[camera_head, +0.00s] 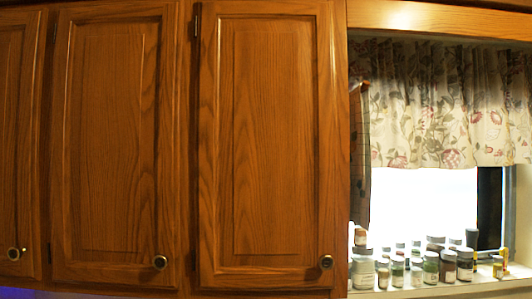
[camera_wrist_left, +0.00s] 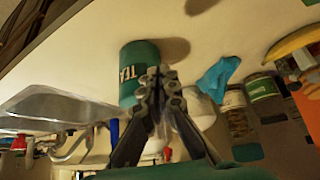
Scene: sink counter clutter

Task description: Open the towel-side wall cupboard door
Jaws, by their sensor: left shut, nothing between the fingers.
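In the head view, the rightmost wooden wall cupboard door (camera_head: 267,140) is closed and has a small round knob (camera_head: 326,262) at its lower right corner. A dark patterned cloth, perhaps the towel (camera_head: 360,140), hangs beside this cupboard's right side. The middle door (camera_head: 110,140) is also closed, with its knob (camera_head: 160,262) at lower right. My left gripper (camera_wrist_left: 155,82) shows only in the left wrist view. Its fingers are together and hold nothing, in front of a green TEA tin (camera_wrist_left: 130,72). My right gripper is not in view.
Another closed door (camera_head: 14,140) is at far left. Several jars (camera_head: 431,268) line the windowsill under a floral curtain (camera_head: 440,120). The tilted left wrist view shows a metal sink (camera_wrist_left: 50,105), blue cloth (camera_wrist_left: 217,78) and clustered jars (camera_wrist_left: 235,115) around the gripper.

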